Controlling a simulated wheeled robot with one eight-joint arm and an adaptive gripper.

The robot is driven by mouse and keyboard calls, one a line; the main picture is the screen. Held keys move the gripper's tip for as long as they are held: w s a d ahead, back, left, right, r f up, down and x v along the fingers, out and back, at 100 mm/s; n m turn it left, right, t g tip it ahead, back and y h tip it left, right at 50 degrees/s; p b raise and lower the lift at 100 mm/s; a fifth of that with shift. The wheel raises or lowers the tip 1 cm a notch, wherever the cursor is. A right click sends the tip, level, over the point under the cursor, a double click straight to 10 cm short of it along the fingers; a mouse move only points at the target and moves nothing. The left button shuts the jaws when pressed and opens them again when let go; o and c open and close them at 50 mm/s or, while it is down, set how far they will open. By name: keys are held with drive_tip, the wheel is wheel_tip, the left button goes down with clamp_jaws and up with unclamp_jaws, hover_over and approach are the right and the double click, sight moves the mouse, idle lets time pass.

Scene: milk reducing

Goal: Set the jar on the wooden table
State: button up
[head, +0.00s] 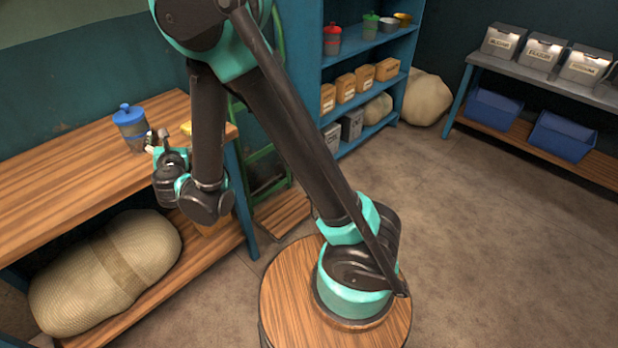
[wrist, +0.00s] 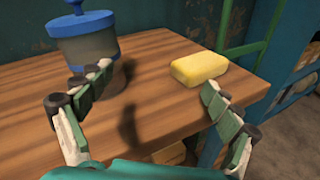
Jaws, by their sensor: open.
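A jar (head: 131,131) with a blue lid and a grey body stands upright on the wooden table (head: 60,190) at the left of the head view. It also shows at the upper left of the wrist view (wrist: 88,48), where its top knob is partly cut off by the edge. My gripper (head: 152,142) is beside the jar, at the table's right end. In the wrist view my gripper (wrist: 155,88) is open, with nothing between its fingers. Its left finger overlaps the jar's lower part in the picture; I cannot tell whether they touch.
A yellow block (wrist: 199,69) lies on the table right of the jar. A large sack (head: 105,270) lies on the shelf below. A green ladder (head: 262,150) and a blue shelf unit (head: 370,80) with several goods stand behind. The floor at right is clear.

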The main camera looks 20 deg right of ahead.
drive_tip(key=s+d+f+m+g+h, duration=0.1)
drive_tip(key=d+m+g+h, duration=0.2)
drive_tip(key=d+m, duration=0.8)
drive_tip(key=d+f+m+g+h, duration=0.25)
drive_tip(key=d+m, duration=0.25)
drive_tip(key=d, duration=1.2)
drive_tip(key=s+d+f+m+g+y, duration=0.1)
drive_tip(key=s+d+f+m+g, duration=0.1)
drive_tip(key=s+d+m, duration=0.3)
drive_tip(key=s+d+f+m+g+y, duration=0.2)
drive_tip(key=s+d+m, duration=0.4)
drive_tip(key=s+m, duration=0.7)
drive_tip(key=s+f+g, duration=0.1)
drive_tip(key=g, duration=0.1)
drive_tip(key=shift+s+g, duration=0.3)
drive_tip(key=shift+g, duration=0.05)
drive_tip(key=shift+d, duration=0.1)
